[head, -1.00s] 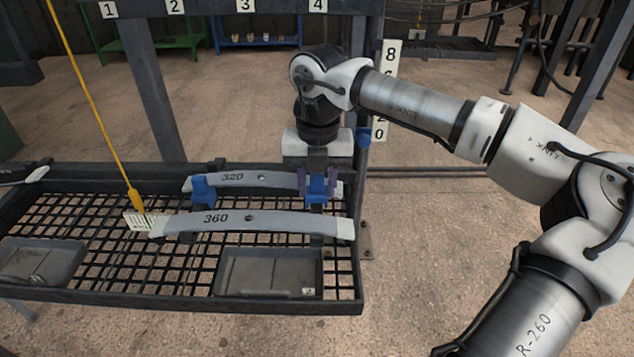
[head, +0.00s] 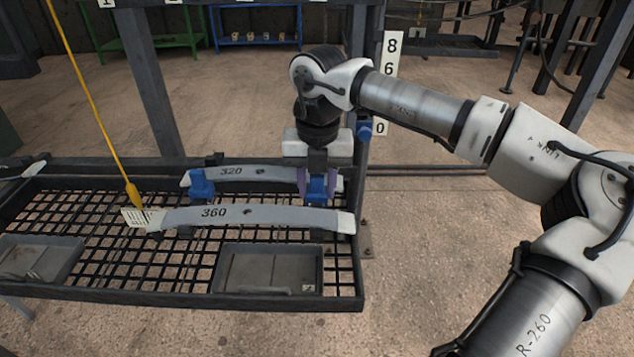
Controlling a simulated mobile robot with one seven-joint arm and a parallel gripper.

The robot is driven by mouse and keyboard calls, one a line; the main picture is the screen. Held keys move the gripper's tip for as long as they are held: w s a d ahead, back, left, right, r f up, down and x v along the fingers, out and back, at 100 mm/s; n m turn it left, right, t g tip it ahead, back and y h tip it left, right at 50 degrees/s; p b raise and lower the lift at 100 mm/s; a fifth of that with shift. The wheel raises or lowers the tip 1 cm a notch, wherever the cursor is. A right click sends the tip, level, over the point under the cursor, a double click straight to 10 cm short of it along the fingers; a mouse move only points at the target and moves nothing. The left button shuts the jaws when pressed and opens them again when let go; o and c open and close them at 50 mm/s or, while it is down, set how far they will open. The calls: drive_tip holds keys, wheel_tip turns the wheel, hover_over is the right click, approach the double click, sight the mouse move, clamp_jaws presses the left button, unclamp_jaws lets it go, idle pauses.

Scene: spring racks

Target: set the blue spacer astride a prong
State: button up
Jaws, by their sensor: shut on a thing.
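A blue spacer (head: 318,187) is between the fingers of my gripper (head: 317,181), which points down at the right end of the rack. The gripper is shut on it. The spacer is beside the right end of the grey leaf marked 320 and just behind the leaf marked 360; its lower part is partly hidden, so I cannot tell whether it sits on a prong. Another blue spacer (head: 201,187) stands at the left end of the 320 leaf. A further blue piece (head: 364,130) is on the right post.
The curved leaf 320 (head: 232,172) lies behind the leaf 360 (head: 262,217) above a black grid tray (head: 120,290). Grey bins (head: 268,268) stand in front. A yellow cord with a tag (head: 134,195) hangs at left. A dark post (head: 150,90) rises behind.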

drive_tip(key=o, duration=0.9)
drive_tip(key=shift+c, duration=0.2)
drive_tip(key=shift+r, duration=0.15)
